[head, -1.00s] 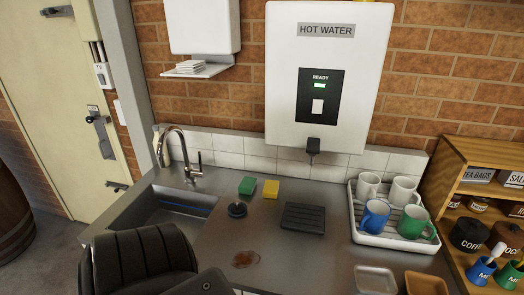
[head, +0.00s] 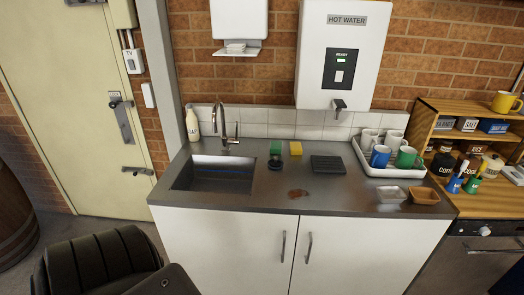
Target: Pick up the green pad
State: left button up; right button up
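The green pad (head: 276,147) lies on the steel counter right of the sink, against the foot of the tiled splashback. A yellow pad (head: 296,149) lies just to its right, with a small gap between them. A dark round sink plug (head: 274,164) sits directly in front of the green pad and hides a little of its near edge. Neither of my grippers shows in the head view, so nothing can be said of their fingers.
A sink (head: 213,174) with a tall tap (head: 226,125) lies to the left. A black ribbed mat (head: 328,165), a brown spill (head: 298,193) and a white mug tray (head: 385,171) lie to the right. White cupboards (head: 240,236) stand below. A black padded seat (head: 95,262) is at lower left.

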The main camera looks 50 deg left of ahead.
aim_at(276, 147)
jog(key=u, duration=1.25)
